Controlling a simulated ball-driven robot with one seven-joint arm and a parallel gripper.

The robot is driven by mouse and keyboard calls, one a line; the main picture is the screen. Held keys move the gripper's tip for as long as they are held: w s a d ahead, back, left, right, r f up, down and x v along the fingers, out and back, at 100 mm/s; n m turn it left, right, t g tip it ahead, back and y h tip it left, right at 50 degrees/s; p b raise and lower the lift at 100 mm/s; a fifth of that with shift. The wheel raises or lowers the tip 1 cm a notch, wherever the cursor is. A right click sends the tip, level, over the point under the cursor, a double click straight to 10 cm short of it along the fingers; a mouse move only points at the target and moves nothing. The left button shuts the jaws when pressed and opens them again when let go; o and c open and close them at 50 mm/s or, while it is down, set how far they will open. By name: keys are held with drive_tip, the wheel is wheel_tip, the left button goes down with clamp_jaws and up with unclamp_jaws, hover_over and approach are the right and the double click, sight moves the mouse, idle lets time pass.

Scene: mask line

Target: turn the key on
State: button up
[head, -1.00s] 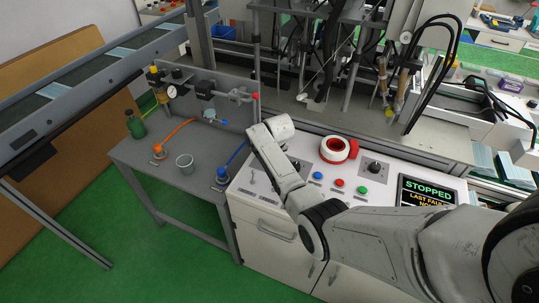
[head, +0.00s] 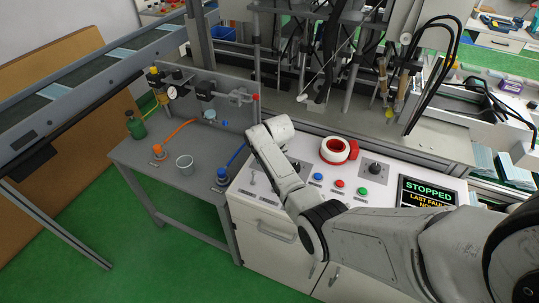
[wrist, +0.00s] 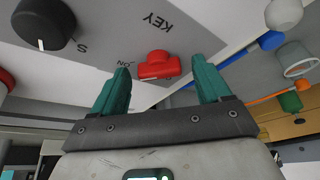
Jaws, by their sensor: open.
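The red key (wrist: 158,66) shows in the wrist view on the grey-white panel, beside printed "KEY" and "ON" lettering. My gripper (wrist: 162,78) is open, with one teal finger on each side of the key. I see gaps between the key and both fingers. In the head view my arm reaches over the left part of the white control panel (head: 325,198). The key and my fingers cannot be made out there.
A black knob (wrist: 45,22) is near the key. A grey table (head: 185,185) with valves and a cup stands left.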

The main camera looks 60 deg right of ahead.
drive_tip(key=shift+r, duration=0.1)
drive_tip(key=v, duration=1)
drive_tip(key=shift+r, duration=0.3)
drive_tip(key=shift+a, duration=0.1)
drive_tip(key=shift+n+y, duration=0.4)
drive_tip(key=shift+n, duration=0.3)
drive_tip(key=s+a+f, duration=0.1)
drive_tip(key=a, duration=0.1)
drive_tip(key=s+a+f, duration=0.1)
drive_tip(key=a, duration=0.2)
drive_tip(key=s+a+f, duration=0.1)
drive_tip(key=a+f, duration=0.1)
drive_tip(key=a, duration=0.1)
drive_tip(key=shift+s+a+f, duration=0.1)
drive_tip(key=shift+s+a, duration=0.05)
drive_tip(key=s+a+f+n+g+y+b, duration=0.1)
drive_tip(key=s+a+n, duration=0.4)
drive_tip(key=s+a, duration=1.5)
drive_tip(key=shift+s+a+f+g+y+b, duration=0.15)
drive_tip(key=shift+s+f+g+y+b, duration=0.35)
drive_tip(key=shift+f+g, duration=0.35)
